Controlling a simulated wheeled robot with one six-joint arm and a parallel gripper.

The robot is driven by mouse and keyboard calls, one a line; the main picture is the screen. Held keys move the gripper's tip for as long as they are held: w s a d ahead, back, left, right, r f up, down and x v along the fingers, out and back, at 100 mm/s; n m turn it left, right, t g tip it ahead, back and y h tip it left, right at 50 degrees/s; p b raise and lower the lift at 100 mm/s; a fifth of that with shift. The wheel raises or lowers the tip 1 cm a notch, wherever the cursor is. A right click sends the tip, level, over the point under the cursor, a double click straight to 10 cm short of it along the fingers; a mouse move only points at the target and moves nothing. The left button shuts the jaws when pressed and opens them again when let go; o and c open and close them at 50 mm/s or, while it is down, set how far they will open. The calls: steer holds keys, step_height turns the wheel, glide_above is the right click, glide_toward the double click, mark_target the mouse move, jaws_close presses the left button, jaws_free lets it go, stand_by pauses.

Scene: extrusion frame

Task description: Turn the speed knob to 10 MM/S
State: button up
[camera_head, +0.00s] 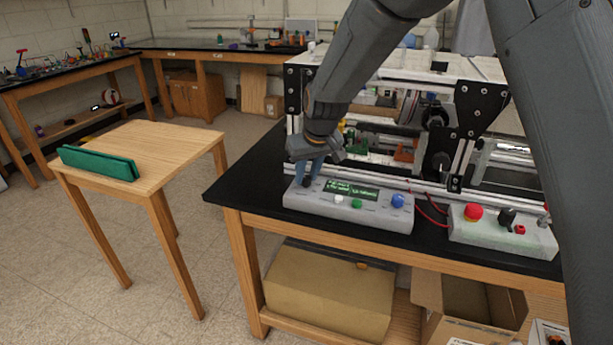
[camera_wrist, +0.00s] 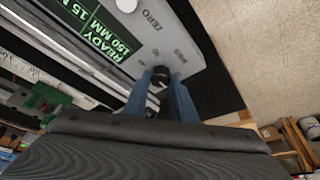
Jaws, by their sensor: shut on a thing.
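The grey control box (camera_head: 345,207) sits on the black bench top, with a green-lit display (camera_head: 351,189), a white button (camera_head: 339,199), a green button (camera_head: 356,203) and a blue button (camera_head: 397,200). My gripper (camera_head: 309,182) points down at the box's left end, its blue fingers shut on the dark knob (camera_wrist: 160,74). In the wrist view the display (camera_wrist: 98,32) reads READY, 15 M… and 150 MM, partly cut off. The word ZERO is printed on the panel. The knob's pointer and scale are too small or covered to read.
A second box with a red button (camera_head: 473,212) and a black knob stands to the right on the bench. The extrusion frame (camera_head: 467,120) rises close behind the control box. A wooden side table (camera_head: 170,150) with a green holder (camera_head: 98,163) stands to the left, across open floor.

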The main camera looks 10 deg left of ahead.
steer(key=n+b, duration=0.1)
steer(key=b, duration=0.1)
steer(key=n+b, duration=0.1)
steer(key=b, duration=0.1)
steer(key=n+g+y+b, duration=0.1)
steer(key=n+b, duration=0.1)
steer(key=shift+w+d+f, duration=0.1)
steer(key=shift+w+f, duration=0.1)
steer(key=shift+w, duration=0.1)
steer(key=n+g+b, duration=0.1)
steer(key=n+b, duration=0.1)
steer(key=b, duration=0.1)
steer(key=shift+r+y, duration=0.15)
steer(key=shift+y, duration=0.15)
steer(key=shift+n, duration=0.3)
steer(key=o, duration=1)
steer(key=shift+o, duration=0.2)
steer(key=shift+r, duration=0.1)
steer(key=b+v, duration=0.1)
steer(key=v, duration=0.6)
steer(key=shift+d+r, duration=0.2)
steer(key=shift+r, duration=0.15)
